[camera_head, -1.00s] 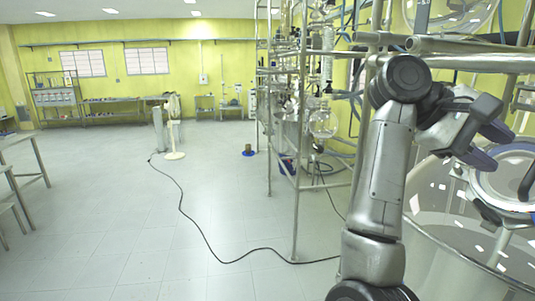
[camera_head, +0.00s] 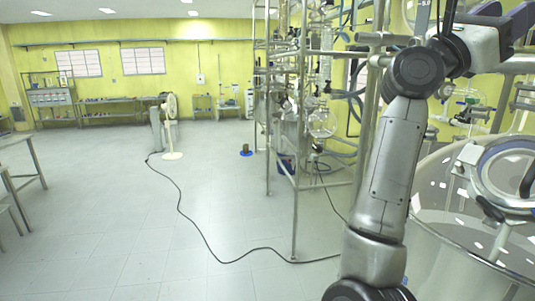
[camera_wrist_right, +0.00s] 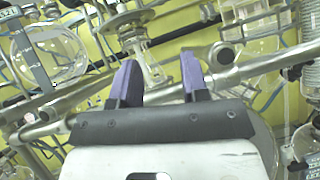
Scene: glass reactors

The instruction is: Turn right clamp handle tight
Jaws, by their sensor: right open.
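The glass reactor (camera_head: 455,240) stands at the lower right of the head view. Its lid has a ring (camera_head: 500,165) with dark handle-like parts around it; one dark part (camera_head: 490,208) sits on the ring's left side. I cannot tell which one is the right clamp handle. My right gripper (camera_head: 524,18) is raised at the top right of the head view, above and apart from the lid. In the right wrist view my right gripper (camera_wrist_right: 160,75) shows two purple fingers spread apart with nothing between them. No clamp handle can be made out there. My left gripper is not in view.
Metal frame pipes (camera_wrist_right: 90,90) cross behind the fingers in the wrist view, with a round glass flask (camera_wrist_right: 50,55) at left. A glassware rack (camera_head: 295,130) stands left of my arm.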

